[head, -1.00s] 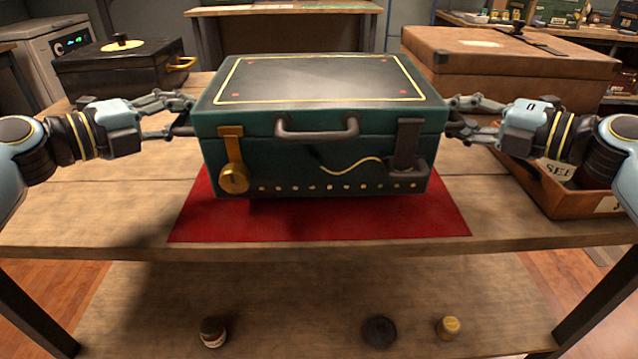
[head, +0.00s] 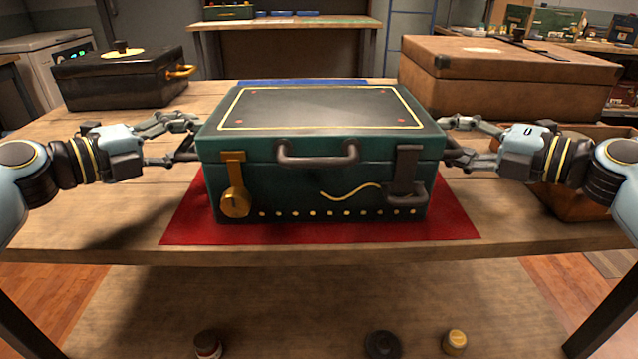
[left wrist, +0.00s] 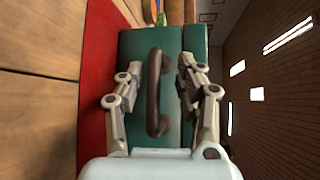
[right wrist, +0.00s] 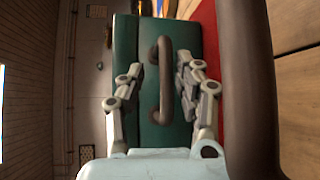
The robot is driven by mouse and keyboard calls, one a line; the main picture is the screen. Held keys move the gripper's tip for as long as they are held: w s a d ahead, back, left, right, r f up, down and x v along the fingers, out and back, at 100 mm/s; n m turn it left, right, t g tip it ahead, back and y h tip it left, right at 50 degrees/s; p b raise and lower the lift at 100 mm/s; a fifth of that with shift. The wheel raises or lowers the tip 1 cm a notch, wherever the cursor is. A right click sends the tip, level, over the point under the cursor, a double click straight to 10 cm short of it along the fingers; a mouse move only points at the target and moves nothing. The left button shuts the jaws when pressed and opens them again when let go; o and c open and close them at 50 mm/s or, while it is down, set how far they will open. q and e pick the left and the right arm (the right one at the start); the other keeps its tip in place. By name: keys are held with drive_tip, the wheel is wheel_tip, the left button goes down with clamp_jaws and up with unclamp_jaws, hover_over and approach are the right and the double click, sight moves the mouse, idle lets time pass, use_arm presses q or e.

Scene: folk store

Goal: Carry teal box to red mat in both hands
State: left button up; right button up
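The teal box (head: 300,185) has a dark top with a yellow border and appears to rest upright on the red mat (head: 450,222). The mat shows in front of it and at both sides; its back part is hidden. My left gripper (head: 192,140) is at the box's left end, fingers apart on either side of a dark side handle (left wrist: 154,95), with gaps showing. My right gripper (head: 448,140) is at the right end, its fingers likewise apart around the other side handle (right wrist: 164,80). Both grippers look open; contact with the handles is not visible.
A black case (head: 120,78) stands at the table's back left. A large brown case (head: 505,85) stands at the back right, with an open brown crate (head: 570,195) before it, near my right arm. A blue strip (head: 300,83) shows behind the box. The left front table is clear.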

drive_tip(key=shift+s+d, duration=0.2)
use_arm(q)
drive_tip(key=v, duration=1.2)
use_arm(e)
drive_tip(key=v, duration=1.1)
drive_tip(key=shift+s, duration=0.15)
drive_tip(key=shift+d+r, duration=0.1)
drive_tip(key=shift+d, duration=0.1)
